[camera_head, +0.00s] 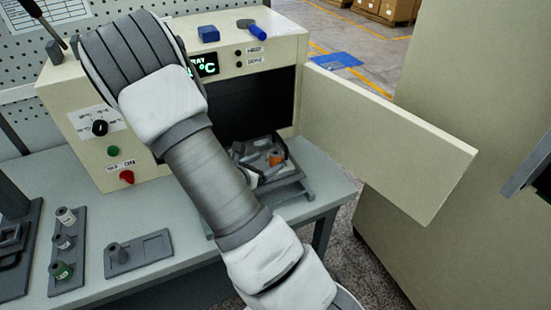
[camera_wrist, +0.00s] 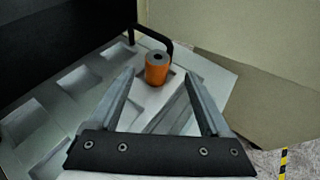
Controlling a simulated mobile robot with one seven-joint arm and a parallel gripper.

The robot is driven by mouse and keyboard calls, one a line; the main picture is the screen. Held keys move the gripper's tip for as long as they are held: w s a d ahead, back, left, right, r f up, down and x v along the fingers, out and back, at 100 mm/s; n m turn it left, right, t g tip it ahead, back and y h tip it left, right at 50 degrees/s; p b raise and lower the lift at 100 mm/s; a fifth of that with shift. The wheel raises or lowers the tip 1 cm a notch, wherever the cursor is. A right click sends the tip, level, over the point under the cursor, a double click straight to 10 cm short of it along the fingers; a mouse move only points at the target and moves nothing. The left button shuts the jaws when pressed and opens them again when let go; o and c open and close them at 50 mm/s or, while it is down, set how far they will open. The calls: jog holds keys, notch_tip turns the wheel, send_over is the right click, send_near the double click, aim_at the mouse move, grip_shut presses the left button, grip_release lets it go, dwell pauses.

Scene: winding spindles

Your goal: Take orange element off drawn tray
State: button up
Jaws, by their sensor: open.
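The orange element (camera_head: 275,158) is a small upright cylinder with a grey top that has a hole in it. It stands on the drawn tray (camera_head: 292,192) in front of the dark oven opening. In the wrist view the orange element (camera_wrist: 157,69) stands near the tray's far edge, beside a black handle (camera_wrist: 156,38). The tray (camera_wrist: 40,118) has several empty square recesses. My gripper (camera_wrist: 158,75) is open and empty, its fingertips pointing toward the orange element, one to each side of it in the picture. In the head view my arm hides part of the tray and gripper.
The cream oven (camera_head: 85,100) has its door (camera_head: 390,140) swung open to the right of the tray. A rack (camera_head: 55,268) with several labelled elements and a grey plate with a peg (camera_head: 140,252) lie on the table at left. A blue block (camera_head: 208,34) sits on the oven.

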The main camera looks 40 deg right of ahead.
aim_at(272, 158)
jog(key=shift+p+x, duration=0.55)
jog(key=shift+x, duration=3)
jog(key=shift+w, duration=0.2)
jog(key=shift+a, duration=0.1)
jog(key=shift+r, duration=0.1)
grip_shut()
